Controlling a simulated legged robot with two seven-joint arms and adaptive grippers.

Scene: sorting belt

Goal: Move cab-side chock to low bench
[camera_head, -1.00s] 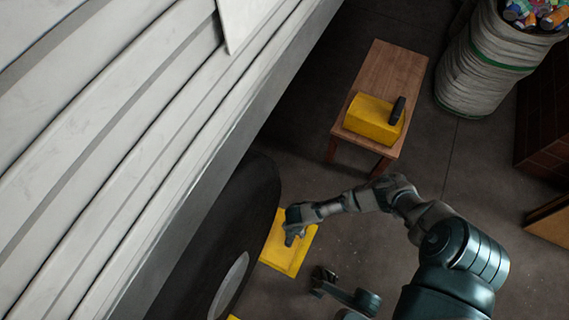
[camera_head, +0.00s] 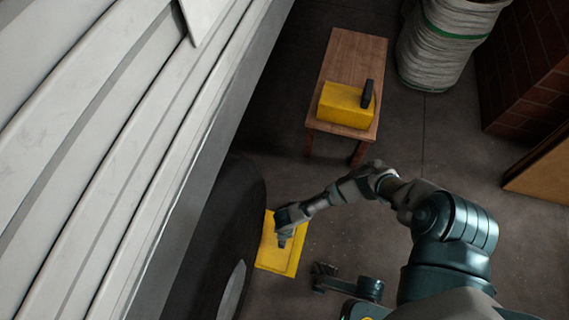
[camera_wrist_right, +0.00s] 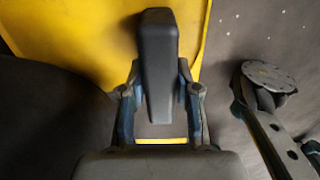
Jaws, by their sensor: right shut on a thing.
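A yellow chock (camera_head: 268,256) lies on the floor against the dark tyre (camera_head: 238,205). My right gripper (camera_head: 283,239) reaches down to the top of this chock. In the right wrist view the fingers (camera_wrist_right: 161,100) are closed on both sides of its dark upright handle (camera_wrist_right: 158,45), with the yellow body (camera_wrist_right: 70,30) behind. A second yellow chock (camera_head: 342,106) with a dark handle (camera_head: 367,94) sits on the near end of the low wooden bench (camera_head: 358,55).
The ribbed pale vehicle side (camera_head: 110,130) fills the left. A brick block (camera_head: 515,80) and a wooden panel (camera_head: 545,175) are at the right. The bench's far half and the floor between are clear.

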